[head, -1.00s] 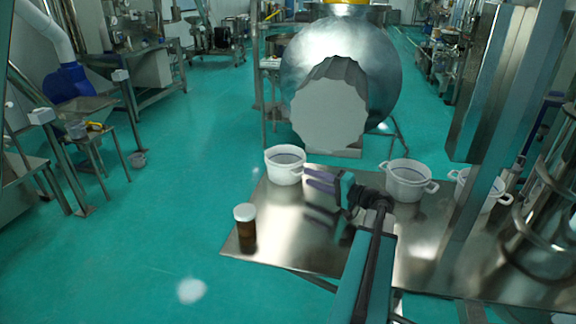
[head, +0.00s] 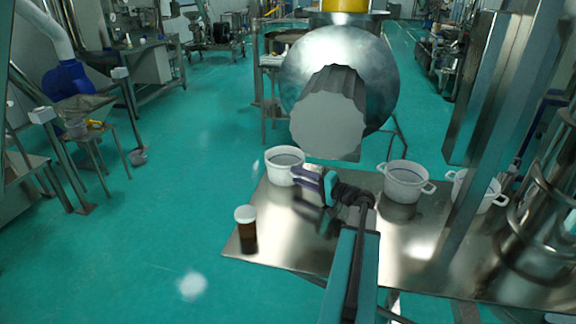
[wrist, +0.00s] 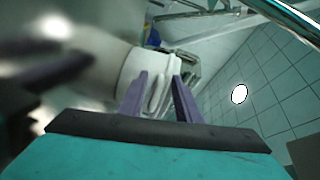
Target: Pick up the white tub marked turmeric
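Three white tubs with side handles stand upright on the steel table (head: 285,225): a left tub (head: 281,168), a middle tub (head: 403,185) and a right tub (head: 468,187). I cannot read a turmeric mark on any of them. My gripper (head: 309,178) is at the right side of the left tub, at its handle. In the wrist view the two purple fingers (wrist: 160,98) are spread, with the tub's handle (wrist: 154,94) showing between them. The white tub wall (wrist: 130,68) is just beyond. I cannot tell whether either finger touches the handle.
A brown jar with a white lid (head: 246,229) stands at the table's front left corner. A large steel drum (head: 340,70) stands behind the table. A steel post (head: 470,180) and coiled metal equipment (head: 535,215) are at the right.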

